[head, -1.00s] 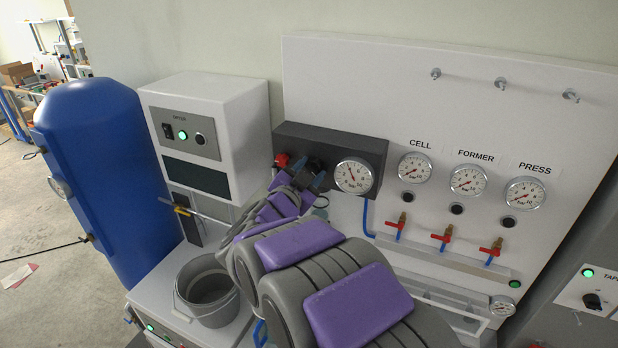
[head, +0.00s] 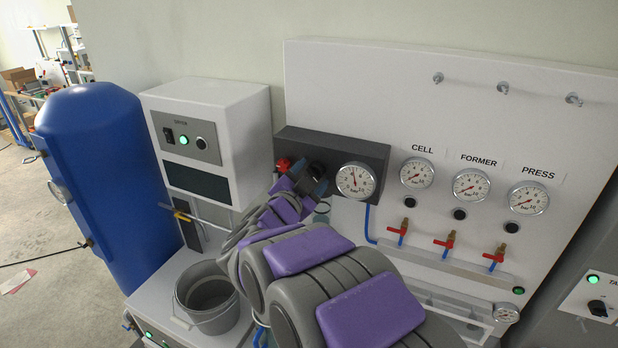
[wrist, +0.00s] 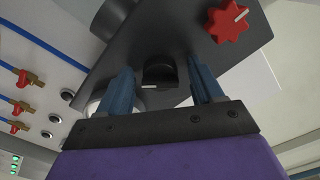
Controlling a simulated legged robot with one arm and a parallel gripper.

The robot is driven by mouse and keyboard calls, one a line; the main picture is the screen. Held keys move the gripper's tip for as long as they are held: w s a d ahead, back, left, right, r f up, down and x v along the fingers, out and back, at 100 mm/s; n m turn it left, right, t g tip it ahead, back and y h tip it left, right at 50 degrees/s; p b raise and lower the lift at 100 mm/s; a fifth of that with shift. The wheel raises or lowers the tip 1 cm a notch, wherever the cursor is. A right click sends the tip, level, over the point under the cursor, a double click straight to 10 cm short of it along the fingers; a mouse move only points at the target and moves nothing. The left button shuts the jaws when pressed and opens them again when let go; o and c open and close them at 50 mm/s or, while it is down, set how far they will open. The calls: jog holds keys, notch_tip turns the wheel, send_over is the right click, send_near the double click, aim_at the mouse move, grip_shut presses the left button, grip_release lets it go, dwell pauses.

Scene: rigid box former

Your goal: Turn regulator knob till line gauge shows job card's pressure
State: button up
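The line gauge (head: 356,181) is the large white dial on the dark regulator block (head: 376,152); its needle points up and slightly left, the figures too small to read surely. The black regulator knob (wrist: 160,76) with a white mark shows in the wrist view between the two blue fingers of my gripper (wrist: 162,66). The fingers are open, one on each side, with gaps visible; whether they reach around the knob I cannot tell. In the head view my gripper (head: 318,184) is at the block, left of the gauge, partly covering the knob. I cannot make out a job card.
A red star-shaped knob (wrist: 229,20) sits beside the regulator knob. CELL (head: 417,173), FORMER (head: 471,185) and PRESS (head: 528,198) gauges with red-handled valves are to the right. A white dryer (head: 238,110), grey bucket (head: 228,322) and blue tank (head: 100,190) are left.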

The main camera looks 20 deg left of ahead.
jog(key=s+a+p, duration=0.1)
jog(key=s, duration=1.6)
jog(key=shift+a, duration=0.2)
dwell(1.3)
jog(key=w+n+g+y+b, duration=0.1)
jog(key=w+n+g+y, duration=0.15)
jog(key=w+y, duration=0.25)
jog(key=s+d+f+n+g+b, duration=0.2)
jog(key=s+d+f+n+g, duration=0.3)
jog(key=d, duration=0.5)
jog(key=s+d+f+n+g+b, duration=0.1)
jog(key=s+d+f+n+g, duration=0.1)
jog(key=s+d+f+g, duration=0.65)
jog(key=s+d+f+g+h+b, duration=0.1)
jog(key=s+d+f+g+h, duration=0.1)
jog(key=s+d, duration=0.6)
jog(key=s+d+f+m+g+h, duration=0.1)
jog(key=s+d+f, duration=0.1)
jog(key=s+d, duration=0.7)
jog(key=d, duration=0.2)
jog(key=shift+d+g+h+b, duration=0.35)
jog(key=shift+d+g+h, duration=0.05)
